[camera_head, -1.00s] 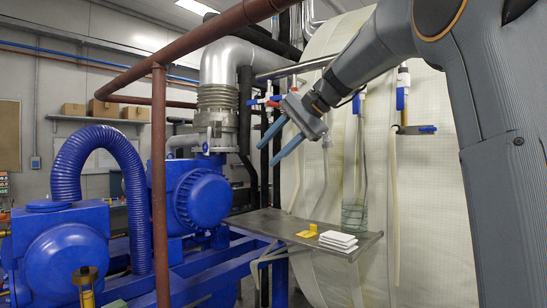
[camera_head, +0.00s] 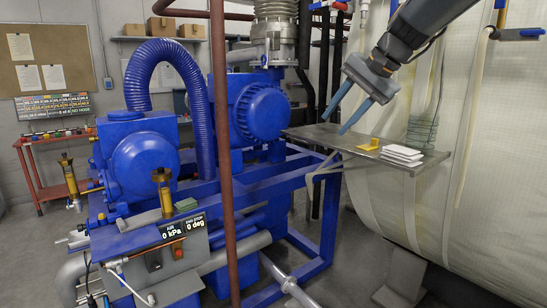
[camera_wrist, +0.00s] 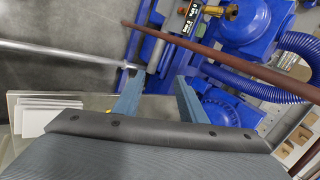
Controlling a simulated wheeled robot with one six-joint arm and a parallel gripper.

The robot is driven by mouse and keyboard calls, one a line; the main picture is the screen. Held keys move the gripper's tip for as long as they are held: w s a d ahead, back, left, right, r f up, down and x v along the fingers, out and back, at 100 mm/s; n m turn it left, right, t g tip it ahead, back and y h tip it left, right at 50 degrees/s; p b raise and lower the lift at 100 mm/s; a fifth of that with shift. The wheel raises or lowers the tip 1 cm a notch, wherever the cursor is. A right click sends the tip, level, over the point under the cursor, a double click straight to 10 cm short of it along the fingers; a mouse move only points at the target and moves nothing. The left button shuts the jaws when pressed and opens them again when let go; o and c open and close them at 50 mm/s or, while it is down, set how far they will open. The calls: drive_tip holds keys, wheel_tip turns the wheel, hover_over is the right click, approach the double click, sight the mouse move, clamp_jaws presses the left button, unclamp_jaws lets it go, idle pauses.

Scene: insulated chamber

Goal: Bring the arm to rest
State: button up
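My gripper (camera_head: 334,125) hangs from the upper right in the head view, its two blue-grey fingers pointing down and left. The fingers are parallel and apart, with nothing visible between them. In the wrist view the gripper (camera_wrist: 160,76) also shows both fingers spread and empty. The fingertips appear in front of the metal shelf (camera_head: 318,133) in the head view; I cannot tell the exact gap between them. My arm reaches in from the top right, its upper part cut off.
A stack of white plates (camera_head: 402,155) and a yellow piece (camera_head: 369,145) sit on the shelf. A rust-red vertical pipe (camera_head: 222,165) stands left of my gripper. Blue pump machinery (camera_head: 142,158) fills the left and middle. The pale chamber wall (camera_head: 490,165) is at right.

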drive_tip(key=s+f+n+g+h+b, duration=0.1)
drive_tip(key=s+f, duration=0.4)
drive_tip(key=f, duration=0.6)
drive_tip(key=s+f+n+g+h+b, duration=0.15)
drive_tip(key=s+f, duration=0.35)
drive_tip(key=f, duration=0.7)
drive_tip(key=s+d+f+n+g+h+b, duration=0.1)
drive_tip(key=s+f+n, duration=0.4)
drive_tip(key=s+f, duration=0.9)
drive_tip(key=shift+s+d+f+h+b, duration=0.15)
drive_tip(key=shift+s+f+h+b, duration=0.25)
drive_tip(key=shift+f+h+b, duration=0.3)
